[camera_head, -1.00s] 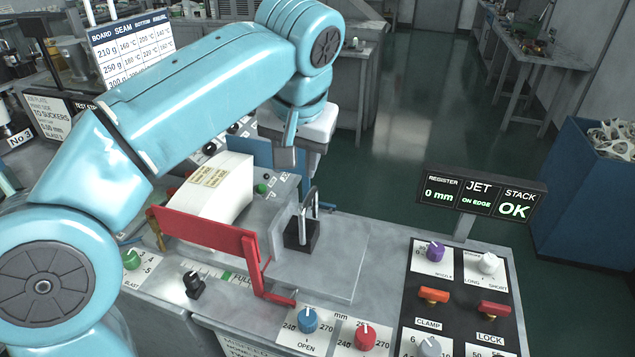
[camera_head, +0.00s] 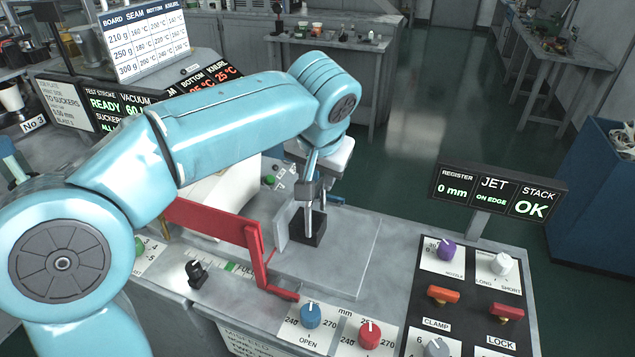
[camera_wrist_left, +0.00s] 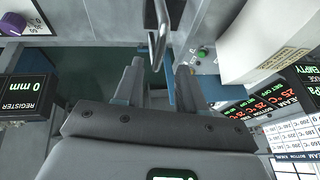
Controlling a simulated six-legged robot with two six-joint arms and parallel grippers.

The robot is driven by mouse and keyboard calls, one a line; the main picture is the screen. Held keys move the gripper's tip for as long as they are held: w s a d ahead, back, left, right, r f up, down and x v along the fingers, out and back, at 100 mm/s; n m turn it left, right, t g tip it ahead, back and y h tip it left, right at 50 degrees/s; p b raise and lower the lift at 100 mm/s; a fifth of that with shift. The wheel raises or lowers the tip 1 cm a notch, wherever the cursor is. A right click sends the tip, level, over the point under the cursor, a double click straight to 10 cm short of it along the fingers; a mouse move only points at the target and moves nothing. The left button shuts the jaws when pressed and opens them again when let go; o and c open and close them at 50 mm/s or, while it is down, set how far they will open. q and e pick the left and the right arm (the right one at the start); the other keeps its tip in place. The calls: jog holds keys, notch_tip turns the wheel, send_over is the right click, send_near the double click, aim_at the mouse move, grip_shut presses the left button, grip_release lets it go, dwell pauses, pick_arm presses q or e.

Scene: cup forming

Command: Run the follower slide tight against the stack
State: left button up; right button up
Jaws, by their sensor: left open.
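The white stack (camera_head: 215,200) stands on the bench, mostly hidden behind my left arm and a red bracket (camera_head: 215,222). It also shows in the left wrist view (camera_wrist_left: 262,45). To its right, a black block (camera_head: 318,232) with an upright metal loop handle sits on a grey plate; it looks to be the follower slide. My left gripper (camera_head: 310,195) is open, pointing down at the handle. In the left wrist view the handle (camera_wrist_left: 158,30) lies between the lines of the two fingers (camera_wrist_left: 159,68); contact cannot be told. My right gripper is not in view.
A control panel with an orange knob (camera_head: 443,295), a red knob (camera_head: 506,312) and others is at the right. The display (camera_head: 497,193) reads 0 mm, ON EDGE, OK. Blue (camera_head: 311,315) and red (camera_head: 369,334) dials sit at the front. The grey plate (camera_head: 350,255) is clear right of the block.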

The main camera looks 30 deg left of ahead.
aim_at(318, 187)
pick_arm(q)
jog(key=shift+x, duration=1.25)
jog(key=shift+w+a+f, duration=0.1)
jog(key=shift+w+f, duration=0.15)
jog(key=shift+f, duration=0.2)
jog(key=shift+s+r, duration=0.1)
jog(key=shift+c, duration=0.6)
grip_shut()
jog(key=s+a, duration=0.2)
jog(key=a, duration=1)
jog(key=shift+s, duration=0.4)
jog(key=shift+a, duration=0.15)
jog(key=shift+o, duration=0.6)
grip_release()
